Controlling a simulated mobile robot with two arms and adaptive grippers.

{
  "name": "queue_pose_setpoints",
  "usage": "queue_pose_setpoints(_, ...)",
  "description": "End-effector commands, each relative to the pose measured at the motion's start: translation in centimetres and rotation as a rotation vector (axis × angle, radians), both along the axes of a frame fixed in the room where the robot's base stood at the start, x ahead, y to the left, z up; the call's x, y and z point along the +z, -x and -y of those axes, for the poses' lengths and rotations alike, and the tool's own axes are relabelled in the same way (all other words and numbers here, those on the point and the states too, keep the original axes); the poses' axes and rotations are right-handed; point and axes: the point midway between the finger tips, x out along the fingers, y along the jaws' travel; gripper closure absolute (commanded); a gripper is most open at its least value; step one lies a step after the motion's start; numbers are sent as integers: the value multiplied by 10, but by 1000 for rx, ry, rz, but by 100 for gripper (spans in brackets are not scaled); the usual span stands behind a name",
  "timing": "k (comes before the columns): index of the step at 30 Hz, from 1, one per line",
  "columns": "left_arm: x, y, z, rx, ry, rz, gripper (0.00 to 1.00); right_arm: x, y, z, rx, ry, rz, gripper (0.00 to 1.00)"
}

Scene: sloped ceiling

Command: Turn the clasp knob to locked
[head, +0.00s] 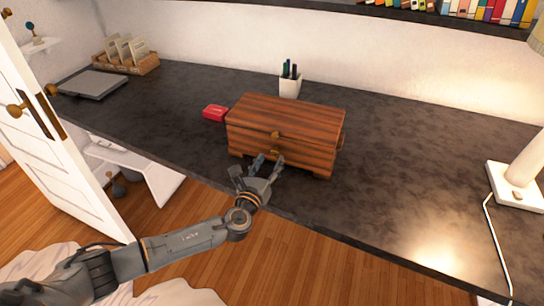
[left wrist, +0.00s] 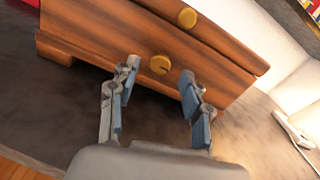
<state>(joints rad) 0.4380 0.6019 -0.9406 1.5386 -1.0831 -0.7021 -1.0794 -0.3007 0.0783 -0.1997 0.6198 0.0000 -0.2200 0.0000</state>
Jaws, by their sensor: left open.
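A closed wooden chest (head: 270,142) stands on the dark countertop. Its front carries two round brass knobs, one on the lid edge and one lower on the body. In the left wrist view the upper knob (left wrist: 187,18) is plain. The lower knob (left wrist: 159,64) below it shows a slot-like mark; I cannot tell which setting it is at. My left gripper (head: 266,160) is open in front of the chest, and in the left wrist view its fingers (left wrist: 158,82) stand either side of the lower knob, apart from it. My right gripper is not in view.
A red object (head: 215,113) lies left of the chest. A pen cup (head: 290,82) stands behind it. A lamp base (head: 517,186) with a cord is at the right. The countertop (head: 410,150) between chest and lamp is clear. An open white door (head: 60,150) is at the left.

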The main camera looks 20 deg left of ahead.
Motion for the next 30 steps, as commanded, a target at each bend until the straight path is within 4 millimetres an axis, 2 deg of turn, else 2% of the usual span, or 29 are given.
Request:
queue_pose_setpoints(1,1,-8,0,1,-1,2,52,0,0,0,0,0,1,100)
queue_pose_setpoints(6,0,-23,1,1,0,0,52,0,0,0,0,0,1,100)
queue_pose_setpoints(16,0,-27,1,0,1,0,52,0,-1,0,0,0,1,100)
queue_pose_setpoints(17,0,-27,1,0,1,0,54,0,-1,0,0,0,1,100)
queue_pose_setpoints(21,0,-27,1,1,1,0,82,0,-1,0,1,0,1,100)
queue_pose_setpoints(24,0,-27,1,1,1,0,100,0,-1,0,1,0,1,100)
queue_pose_setpoints(30,-1,-27,1,1,8,-1,100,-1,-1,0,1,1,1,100)
